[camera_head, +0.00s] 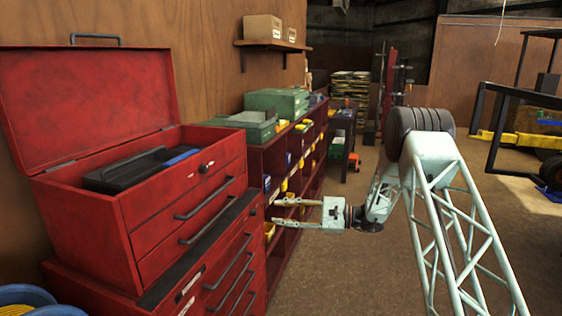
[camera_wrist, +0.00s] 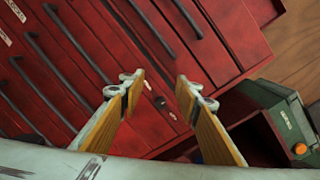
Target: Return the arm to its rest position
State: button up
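My gripper (camera_head: 284,211) is at the end of my pale green arm, pointing left toward the red tool chest (camera_head: 196,190). Its two fingers are spread apart with nothing between them. In the wrist view my gripper (camera_wrist: 155,92) also shows open and empty, with yellow-lined fingers in front of the red drawer fronts (camera_wrist: 90,60). The fingers appear apart from the chest, though the exact gap is hard to tell.
The chest's lid is raised, and a black tray (camera_head: 140,168) sits in its top. Red shelving (camera_head: 290,160) with green boxes (camera_head: 277,102) stands along the wall behind. A black frame with a yellow bar (camera_head: 512,139) stands at right. The floor (camera_head: 350,250) below my gripper is clear.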

jog(key=s+r+n+g+h, duration=0.2)
jog(key=s+r, duration=0.5)
jog(key=s, duration=0.4)
jog(key=s+r+n+g+h, duration=0.1)
jog(key=s+r+n+h, duration=0.15)
jog(key=s+r, duration=0.65)
jog(key=s+r+n+g+h, duration=0.25)
jog(key=s+r, duration=0.25)
jog(key=s, duration=0.7)
jog(key=s+d+r+n+t+h, duration=0.1)
jog(key=s+d+t+h, duration=0.1)
jog(key=s+d, duration=0.5)
jog(key=s+d+n+t+h, duration=0.2)
jog(key=s+d+h, duration=0.2)
jog(key=s, duration=1.3)
jog(key=s+d+r+n+t+h, duration=0.1)
jog(key=s+d+h, duration=0.3)
jog(key=s+d, duration=0.6)
jog(key=shift+s+r+n+t, duration=0.35)
jog(key=shift+s+n+t, duration=0.1)
jog(key=shift+s, duration=0.45)
